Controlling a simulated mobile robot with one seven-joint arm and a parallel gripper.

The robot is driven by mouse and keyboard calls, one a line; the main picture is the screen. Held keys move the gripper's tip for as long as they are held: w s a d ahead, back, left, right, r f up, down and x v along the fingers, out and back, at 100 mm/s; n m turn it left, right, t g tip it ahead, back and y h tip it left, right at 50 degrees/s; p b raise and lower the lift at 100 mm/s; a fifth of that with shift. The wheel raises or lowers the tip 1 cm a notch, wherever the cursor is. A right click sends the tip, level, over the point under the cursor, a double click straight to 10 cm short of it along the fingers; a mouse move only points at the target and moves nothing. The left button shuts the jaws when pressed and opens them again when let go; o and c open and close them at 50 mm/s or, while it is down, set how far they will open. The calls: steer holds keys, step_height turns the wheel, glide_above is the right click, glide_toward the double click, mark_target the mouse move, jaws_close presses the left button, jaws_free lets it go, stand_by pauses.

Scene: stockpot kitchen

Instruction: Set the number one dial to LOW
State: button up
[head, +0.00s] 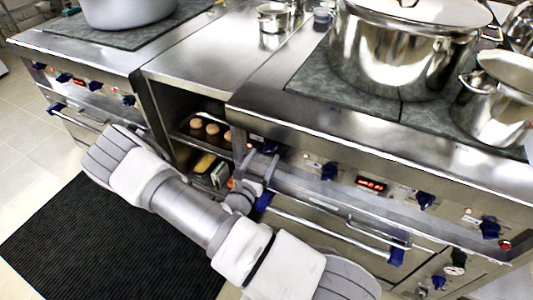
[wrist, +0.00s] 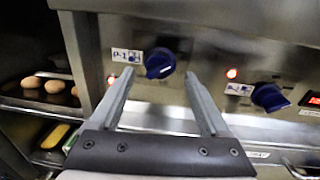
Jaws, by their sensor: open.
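The number one dial (wrist: 160,63) is a blue knob in the wrist view, with a small white label (wrist: 126,55) to its left. In the head view this dial (head: 270,147) is partly hidden by my gripper. My gripper (wrist: 160,80) is open and empty. Its fingertips lie below and to either side of the dial in the picture; I cannot tell whether they touch it. In the head view, my gripper (head: 262,164) is at the left end of the right stove's front panel. The label's marks are too small to read for LOW.
A second blue dial (wrist: 270,97) sits to the right, beside a red light (wrist: 232,73). An open shelf with eggs (wrist: 32,82) is at the left. Oven handles (head: 330,232) run below the panel. A large pot (head: 405,50) stands on the stovetop.

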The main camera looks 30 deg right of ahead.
mark_target(267, 151)
steer(key=shift+x, duration=1.65)
jaws_close()
steer(key=shift+m, duration=0.3)
steer(key=m, duration=1)
steer(key=shift+s+f+h, duration=0.1)
steer(key=shift+f+h, duration=0.1)
steer(key=shift+h, duration=0.2)
steer(key=shift+m, duration=0.3)
